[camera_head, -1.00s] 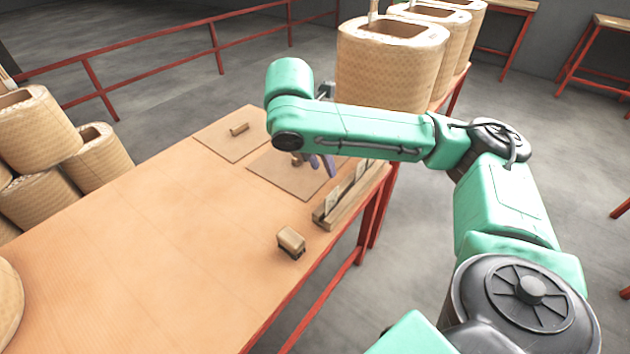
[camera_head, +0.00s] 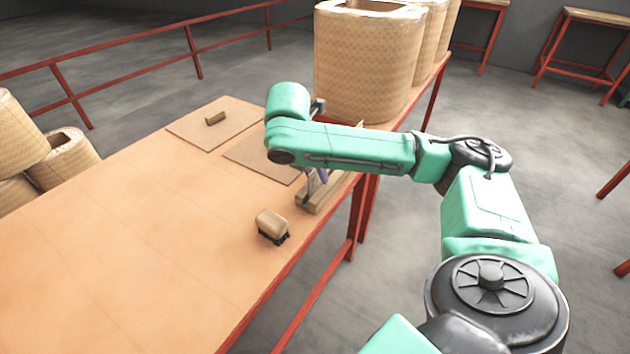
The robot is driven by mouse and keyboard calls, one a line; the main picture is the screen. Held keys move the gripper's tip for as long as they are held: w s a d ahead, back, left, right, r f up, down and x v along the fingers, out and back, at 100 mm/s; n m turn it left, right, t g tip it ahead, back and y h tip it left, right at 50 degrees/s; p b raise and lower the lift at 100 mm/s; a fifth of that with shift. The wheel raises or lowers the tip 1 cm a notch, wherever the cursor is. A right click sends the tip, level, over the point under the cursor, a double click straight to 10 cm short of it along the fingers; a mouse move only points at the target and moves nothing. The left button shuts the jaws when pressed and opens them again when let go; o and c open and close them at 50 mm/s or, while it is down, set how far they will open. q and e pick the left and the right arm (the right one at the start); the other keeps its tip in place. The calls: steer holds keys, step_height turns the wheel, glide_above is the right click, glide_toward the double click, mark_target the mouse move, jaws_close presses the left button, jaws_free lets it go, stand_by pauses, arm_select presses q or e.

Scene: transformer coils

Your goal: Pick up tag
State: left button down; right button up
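A wooden holder (camera_head: 325,199) stands at the table's right edge. The farther part of the holder is hidden behind my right arm. My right gripper (camera_head: 318,178) points down from under the arm, right above or beside the holder near this tag. Its fingers are small and partly covered, so I cannot tell whether they are apart or touch the tag. My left gripper is not in view.
The wooden table (camera_head: 130,230) is mostly bare at the left. A small tan block on a dark base (camera_head: 272,225) sits nearer me. A brown mat (camera_head: 255,150) and a board with a small block (camera_head: 215,118) lie behind. Large coils (camera_head: 365,75) stand beyond.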

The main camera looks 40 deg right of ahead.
jaws_close()
steer(key=shift+r, duration=0.15)
